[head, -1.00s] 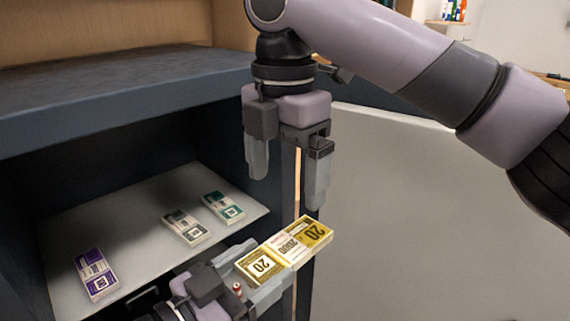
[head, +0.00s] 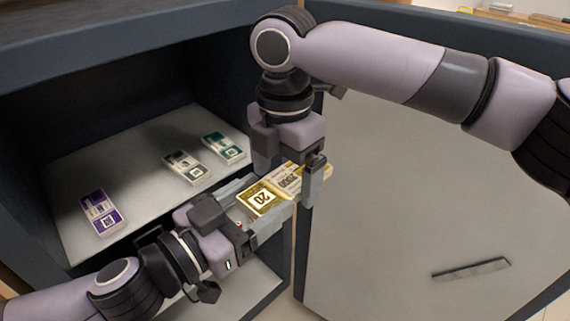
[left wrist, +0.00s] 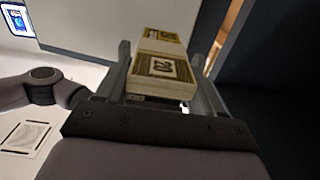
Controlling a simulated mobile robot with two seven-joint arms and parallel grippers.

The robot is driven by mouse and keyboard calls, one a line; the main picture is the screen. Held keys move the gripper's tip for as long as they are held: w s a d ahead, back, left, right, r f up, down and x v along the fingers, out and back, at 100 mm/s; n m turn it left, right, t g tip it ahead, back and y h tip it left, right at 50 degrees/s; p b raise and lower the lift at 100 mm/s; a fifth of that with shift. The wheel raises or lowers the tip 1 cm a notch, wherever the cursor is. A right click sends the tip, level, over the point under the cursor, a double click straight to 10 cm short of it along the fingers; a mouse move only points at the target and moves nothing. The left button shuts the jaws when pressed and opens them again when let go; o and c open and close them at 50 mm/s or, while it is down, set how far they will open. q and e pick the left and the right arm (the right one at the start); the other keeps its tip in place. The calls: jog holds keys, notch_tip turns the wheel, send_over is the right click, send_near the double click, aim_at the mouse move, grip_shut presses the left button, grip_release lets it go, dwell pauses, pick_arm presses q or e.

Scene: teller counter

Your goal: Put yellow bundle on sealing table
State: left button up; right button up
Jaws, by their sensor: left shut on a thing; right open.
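The yellow bundle (head: 262,199), marked 20, is held by my left gripper (head: 267,198) in front of the open cabinet in the head view. In the left wrist view the bundle (left wrist: 160,68) lies between the two left fingers. My right gripper (head: 288,188) is open and points down over the bundle's far end, with a finger on either side. The right finger hides part of that end. Whether the right fingers touch the bundle I cannot tell. I cannot make out a sealing table.
The open cabinet's shelf (head: 140,207) holds a purple bundle (head: 100,212), a grey bundle (head: 186,167) and a green bundle (head: 224,148). The open cabinet door (head: 400,220), with a handle (head: 471,269), stands at right.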

jog(key=shift+c, duration=0.3)
jog(key=c, duration=1)
pick_arm(q)
jog(key=o, duration=1.2)
jog(key=shift+c, duration=0.2)
pick_arm(e)
jog(key=shift+c, duration=0.6)
